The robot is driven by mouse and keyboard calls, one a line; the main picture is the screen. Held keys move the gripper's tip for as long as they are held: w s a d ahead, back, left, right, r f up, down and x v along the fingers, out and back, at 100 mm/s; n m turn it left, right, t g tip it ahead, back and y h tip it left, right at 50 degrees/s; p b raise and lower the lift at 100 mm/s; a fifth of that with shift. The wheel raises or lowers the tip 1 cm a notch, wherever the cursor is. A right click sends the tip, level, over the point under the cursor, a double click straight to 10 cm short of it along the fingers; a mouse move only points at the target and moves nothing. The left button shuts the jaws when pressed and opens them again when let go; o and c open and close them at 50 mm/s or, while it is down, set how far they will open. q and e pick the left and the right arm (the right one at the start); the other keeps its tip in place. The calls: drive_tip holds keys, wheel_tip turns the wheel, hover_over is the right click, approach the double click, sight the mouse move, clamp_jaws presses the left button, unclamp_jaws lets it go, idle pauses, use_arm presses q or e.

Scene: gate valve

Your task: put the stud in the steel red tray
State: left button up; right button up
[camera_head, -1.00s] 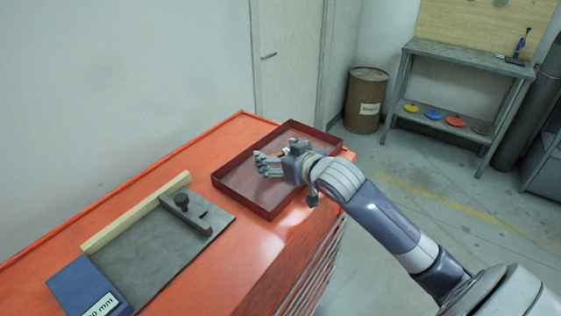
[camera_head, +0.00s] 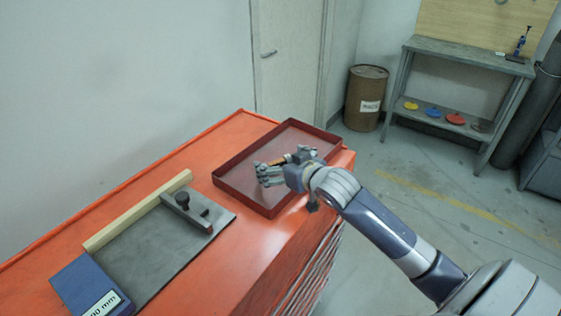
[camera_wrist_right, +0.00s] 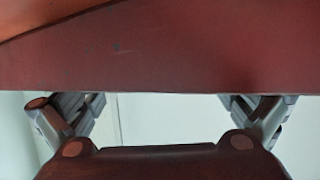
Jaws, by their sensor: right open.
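The steel red tray (camera_head: 222,180) is a shallow rectangular tray with dark red walls, on the orange top of a cabinet. My right gripper (camera_head: 268,173) is open over the tray. In the right wrist view its spread fingers (camera_wrist_right: 165,105) have no object visible between them, and a dark red wall (camera_wrist_right: 165,60) fills the upper part. A small orange-brown patch (camera_head: 279,161) shows beside the gripper; I cannot tell whether it is the stud or part of the gripper. I cannot make out the stud for sure anywhere else. My left gripper is not in view.
On the orange cabinet top (camera_head: 255,235) lie a grey plate (camera_head: 150,250) with a dark bar and knob (camera_head: 183,201), a pale wooden strip (camera_head: 135,212) and a blue box (camera_head: 85,285). A barrel (camera_head: 366,100) and a workbench (camera_head: 470,62) stand behind.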

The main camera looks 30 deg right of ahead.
drive_tip(key=shift+s, duration=0.1)
drive_tip(key=shift+s+r, duration=0.15)
drive_tip(key=shift+s, duration=0.1)
drive_tip(key=b+v, duration=0.1)
drive_tip(key=v, duration=1)
drive_tip(key=shift+s, duration=0.15)
